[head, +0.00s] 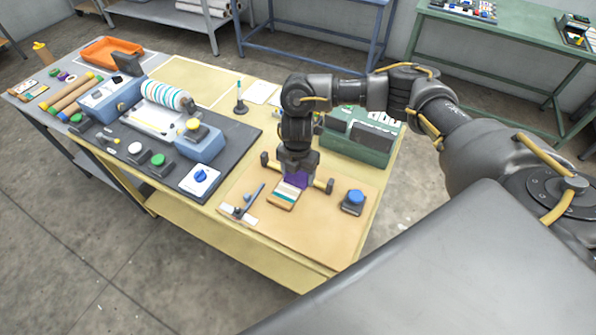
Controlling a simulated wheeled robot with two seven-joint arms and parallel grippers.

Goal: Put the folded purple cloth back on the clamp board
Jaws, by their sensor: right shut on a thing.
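The purple cloth (297,181) shows as a small purple patch at the fingertips of my right gripper (298,174), in the middle of the head view. The gripper points down and is shut on the cloth, hiding part of it. The tan clamp board (330,225) lies on the near right part of the table, below the gripper. The cloth is over the board, just behind a striped pad (284,196) in white, teal and tan. I cannot tell whether the cloth touches the board or the pad. My left gripper is not in view.
A bar with dark end posts (329,187) runs behind the gripper. A blue knob (353,198) stands right of it, and a blue-handled tool (250,198) lies left. A green case (360,140) stands behind. The press with its striped roller (168,96) is at left. The board's front is clear.

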